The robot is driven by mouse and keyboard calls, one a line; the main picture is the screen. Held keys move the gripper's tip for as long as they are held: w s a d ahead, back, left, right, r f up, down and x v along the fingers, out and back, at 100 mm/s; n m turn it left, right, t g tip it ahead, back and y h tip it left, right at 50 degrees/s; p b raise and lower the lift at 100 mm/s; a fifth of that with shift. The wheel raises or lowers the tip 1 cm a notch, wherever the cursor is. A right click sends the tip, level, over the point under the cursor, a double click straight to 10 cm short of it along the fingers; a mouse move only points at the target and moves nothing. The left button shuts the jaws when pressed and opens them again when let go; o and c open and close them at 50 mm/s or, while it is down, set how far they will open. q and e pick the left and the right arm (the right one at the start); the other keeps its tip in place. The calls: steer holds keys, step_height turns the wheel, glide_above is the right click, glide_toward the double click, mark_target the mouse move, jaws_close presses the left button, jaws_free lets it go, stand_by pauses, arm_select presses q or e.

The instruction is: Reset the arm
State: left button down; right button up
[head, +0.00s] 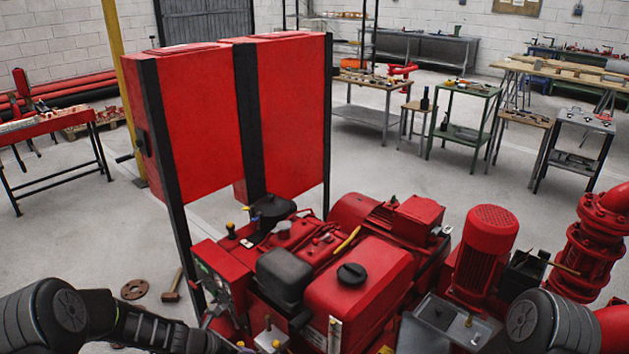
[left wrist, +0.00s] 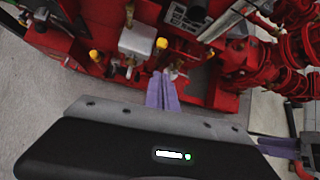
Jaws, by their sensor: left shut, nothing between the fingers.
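The red pumpset (head: 345,285) fills the lower middle of the head view, with its engine, dark tank caps and a red motor (head: 487,245). My left arm (head: 130,325) comes in from the lower left, and its gripper is not clear there. In the left wrist view my left gripper (left wrist: 163,90) has its purple fingers together, empty, in front of a red panel with yellow-topped valves (left wrist: 130,12). I cannot tell whether the fingers touch the panel. My right arm (head: 545,320) shows at the lower right. A purple piece at the right edge of the wrist view may be its gripper.
Tall red cabinets (head: 285,120) on black posts stand behind the pumpset. Red pipes (head: 590,240) rise at the right. A flange disc (head: 134,289) and a hammer (head: 171,287) lie on the floor. Workbenches (head: 365,85) stand far back, with open floor between.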

arm_select(q)
steer(key=s+f+m+g+y, duration=0.25)
steer(key=s+f+m, duration=0.55)
steer(key=s+m, duration=0.4)
steer(key=s+d+f+m+g, duration=0.1)
steer(key=s+d+m, duration=0.5)
steer(key=s, duration=0.3)
steer(key=s+d+f+m+g, duration=0.1)
steer(key=s+d+m, duration=0.5)
steer(key=s+m, duration=0.3)
steer(key=shift+f+h, duration=0.3)
steer(key=shift+h, duration=0.15)
